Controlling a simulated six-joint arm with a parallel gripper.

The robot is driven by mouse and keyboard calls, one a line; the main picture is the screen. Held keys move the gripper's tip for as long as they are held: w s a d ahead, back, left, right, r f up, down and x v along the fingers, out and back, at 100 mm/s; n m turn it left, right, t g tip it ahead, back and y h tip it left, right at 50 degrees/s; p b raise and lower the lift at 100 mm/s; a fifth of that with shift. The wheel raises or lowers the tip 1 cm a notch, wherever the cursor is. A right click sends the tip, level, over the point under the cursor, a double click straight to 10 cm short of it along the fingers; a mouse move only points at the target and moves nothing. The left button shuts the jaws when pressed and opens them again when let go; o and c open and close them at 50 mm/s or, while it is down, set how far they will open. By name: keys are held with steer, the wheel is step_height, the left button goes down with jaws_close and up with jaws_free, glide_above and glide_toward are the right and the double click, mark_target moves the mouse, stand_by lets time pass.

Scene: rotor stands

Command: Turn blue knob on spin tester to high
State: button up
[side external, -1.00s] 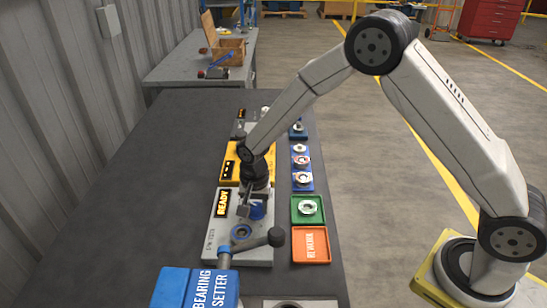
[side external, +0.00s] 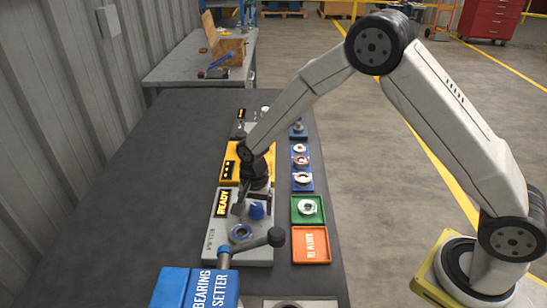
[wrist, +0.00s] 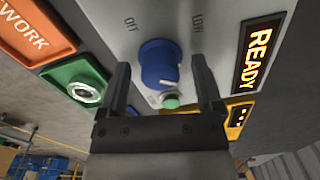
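The spin tester (side external: 216,238) is a grey panel with a lit READY display (side external: 222,203), also seen in the wrist view (wrist: 263,57). Its blue knob (side external: 257,211) stands between my spread fingertips in the wrist view (wrist: 158,62), with gaps on both sides. OFF and LOW labels show beside the knob; a high label is not visible. A pale mark shows on the knob's lower right edge. My gripper (wrist: 161,66) is open and empty, close to the knob; in the side view (side external: 254,192) it is just behind and above it.
A green button (wrist: 170,101) sits beside the knob. A black-ended lever (side external: 276,237) and the blue bearing setter (side external: 195,288) are in front. A yellow device (side external: 232,172) stands behind. Green (side external: 308,210) and orange (side external: 310,245) trays lie to the right. The table's left side is clear.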

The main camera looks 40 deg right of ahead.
mark_target(261, 206)
steer(key=shift+r, duration=0.1)
steer(key=shift+r, duration=3.85)
steer(key=shift+s+d+r+n, duration=0.25)
steer(key=shift+s+d+n, duration=0.05)
steer(key=shift+s+d, duration=0.15)
steer(key=s+d+r+n+t, duration=0.1)
steer(key=s+d+n, duration=0.3)
steer(key=s, duration=0.4)
steer(key=s+d+r+n+t, duration=0.1)
steer(key=s+d+n, duration=0.3)
steer(key=s, duration=0.5)
steer(key=shift+d+r+n+t, duration=0.3)
steer(key=shift+n, duration=0.9)
